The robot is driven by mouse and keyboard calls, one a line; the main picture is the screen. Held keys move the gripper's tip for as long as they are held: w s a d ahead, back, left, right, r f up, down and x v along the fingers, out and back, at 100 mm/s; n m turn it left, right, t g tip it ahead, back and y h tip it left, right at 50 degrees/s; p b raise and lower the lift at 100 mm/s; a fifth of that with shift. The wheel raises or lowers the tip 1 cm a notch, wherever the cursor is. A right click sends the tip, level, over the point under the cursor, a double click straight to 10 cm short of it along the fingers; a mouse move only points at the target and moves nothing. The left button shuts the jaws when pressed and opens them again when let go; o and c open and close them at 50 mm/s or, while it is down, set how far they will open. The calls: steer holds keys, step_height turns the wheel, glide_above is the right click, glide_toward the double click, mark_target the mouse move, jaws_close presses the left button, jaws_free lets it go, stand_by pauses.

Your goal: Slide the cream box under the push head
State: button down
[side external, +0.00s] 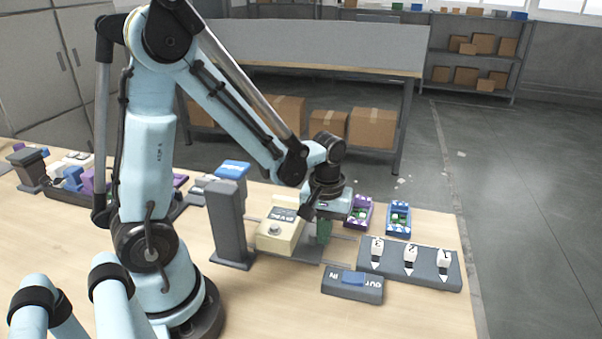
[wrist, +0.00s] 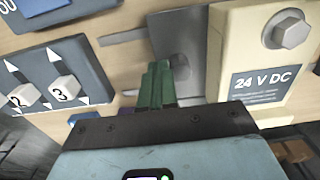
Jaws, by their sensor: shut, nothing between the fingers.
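The cream box (side external: 277,236) lies on the bench in the side view, with a grey knob and a dark label on top. In the wrist view the cream box (wrist: 225,70) is at the right, labelled 24 V DC. My gripper (side external: 323,232) is shut and empty, its green fingers pointing down just right of the box. In the wrist view the fingers (wrist: 158,80) are over a grey plate (wrist: 185,35), beside the box; whether they touch it is unclear. A dark grey column (side external: 230,225) stands left of the box. I cannot tell which part is the push head.
Thin rails run by the grey plate. An IN/OUT switch block (side external: 352,284) and a panel with three white pointer knobs (side external: 409,263) lie to the right. The front right bench is clear.

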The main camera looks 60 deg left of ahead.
mark_target(292, 221)
steer(key=shift+s+a, duration=2.65)
steer(key=shift+s, duration=0.05)
steer(key=shift+w+d, duration=0.2)
steer(key=shift+r, duration=3)
steer(key=w+d+r+m+t, duration=0.2)
steer(key=d+r+m+t, duration=0.4)
steer(key=d+m+t, duration=0.1)
steer(key=shift+w+d+m, duration=0.15)
steer(key=shift+d+m, duration=0.65)
steer(key=shift+m, duration=0.2)
